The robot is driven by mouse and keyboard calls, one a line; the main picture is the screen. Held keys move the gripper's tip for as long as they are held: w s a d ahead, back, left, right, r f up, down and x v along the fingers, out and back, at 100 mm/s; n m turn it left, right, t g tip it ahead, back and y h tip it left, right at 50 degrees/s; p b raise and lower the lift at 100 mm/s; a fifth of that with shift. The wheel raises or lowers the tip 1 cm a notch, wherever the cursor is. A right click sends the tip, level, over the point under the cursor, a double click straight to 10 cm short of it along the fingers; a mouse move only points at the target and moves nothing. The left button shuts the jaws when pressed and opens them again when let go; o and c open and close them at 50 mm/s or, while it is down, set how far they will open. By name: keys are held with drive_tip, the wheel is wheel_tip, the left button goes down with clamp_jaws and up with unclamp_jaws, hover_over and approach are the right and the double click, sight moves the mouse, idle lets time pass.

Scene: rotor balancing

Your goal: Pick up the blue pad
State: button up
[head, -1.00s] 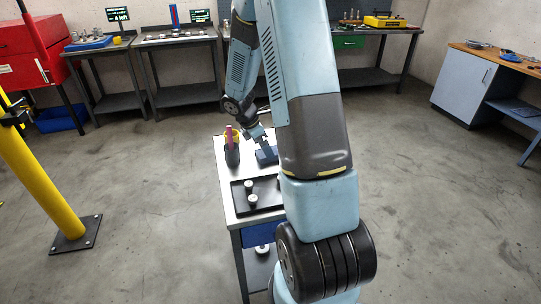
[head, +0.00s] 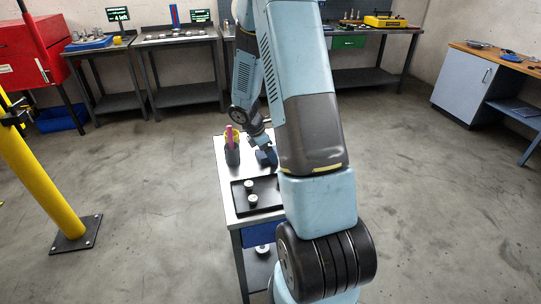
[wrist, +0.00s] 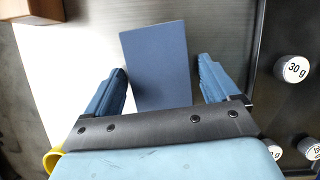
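The blue pad (wrist: 156,62) is a flat dark blue rectangle in the middle of the wrist view, on the pale top of a small table. My gripper (wrist: 163,72) is open, with one blue finger on each side of the pad. A gap shows between the right finger and the pad; the left finger is very close to its edge. Whether that finger touches is not clear. The pad's near end is hidden behind my gripper's body. In the head view the pad (head: 266,157) shows small and partly covered by my gripper.
A black tray (head: 239,203) with several white-topped weights lies on the near part of the table; one weight reads 30 g (wrist: 293,69). A brown block (wrist: 32,10) shows at the wrist view's top left.

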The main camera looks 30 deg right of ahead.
drive_tip(key=c, duration=0.9)
drive_tip(key=shift+r, duration=0.45)
wheel_tip(320, 180, up, 2)
drive_tip(key=shift+r, duration=0.25)
drive_tip(key=shift+s+a+r, duration=1.05)
drive_tip(key=shift+s+r, duration=0.6)
drive_tip(key=shift+s, duration=0.45)
drive_tip(key=shift+s+a+r, duration=1.05)
drive_tip(key=shift+s+r, duration=0.55)
drive_tip(key=shift+s, duration=0.5)
drive_tip(key=shift+s+a+r, duration=1.05)
drive_tip(key=shift+s+r, duration=0.6)
drive_tip(key=shift+s, duration=0.45)
